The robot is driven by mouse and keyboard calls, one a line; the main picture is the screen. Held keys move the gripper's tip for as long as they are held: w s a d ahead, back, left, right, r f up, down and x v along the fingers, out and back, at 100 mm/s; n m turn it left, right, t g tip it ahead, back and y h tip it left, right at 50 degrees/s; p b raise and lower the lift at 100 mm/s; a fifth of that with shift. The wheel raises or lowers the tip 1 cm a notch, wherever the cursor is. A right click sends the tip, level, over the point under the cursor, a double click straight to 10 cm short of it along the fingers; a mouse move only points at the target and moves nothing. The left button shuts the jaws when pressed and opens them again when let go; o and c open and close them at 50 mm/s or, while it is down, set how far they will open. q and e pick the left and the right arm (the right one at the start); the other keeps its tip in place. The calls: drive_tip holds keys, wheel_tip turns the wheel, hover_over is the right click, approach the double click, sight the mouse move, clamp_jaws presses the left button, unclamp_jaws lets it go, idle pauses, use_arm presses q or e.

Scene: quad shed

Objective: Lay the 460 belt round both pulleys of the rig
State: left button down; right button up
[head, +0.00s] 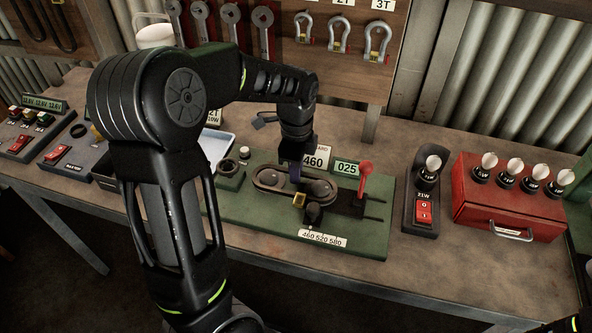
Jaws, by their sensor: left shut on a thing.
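The rig is a green board (268,237) on the bench with a left pulley (268,178) and a right pulley (319,188). The dark belt (283,192) shows as a loop at the two pulleys; whether it is fully seated cannot be told. My left gripper (294,178) comes down from above between the pulleys and is shut on the belt; its fingertips are small and dark here. Signs read 460 (314,160) and 025 (346,168). A red-knobbed lever (365,170) stands upright right of the pulleys. My right gripper is out of view.
A scale plate reading 460 520 580 (323,238) lies in front, near a black knob (313,214). A lamp unit (424,190) and red box with bulbs (507,205) stand right. A pale tray (215,147) is behind my left arm. The front bench strip is clear.

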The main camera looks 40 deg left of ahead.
use_arm(q)
drive_tip(key=c, duration=1.5)
unclamp_jaws()
drive_tip(key=shift+o, duration=0.2)
wheel_tip(320, 180, up, 8)
drive_tip(key=shift+f+b, duration=0.15)
drive_tip(key=shift+b, duration=0.35)
drive_tip(key=shift+s, duration=0.1)
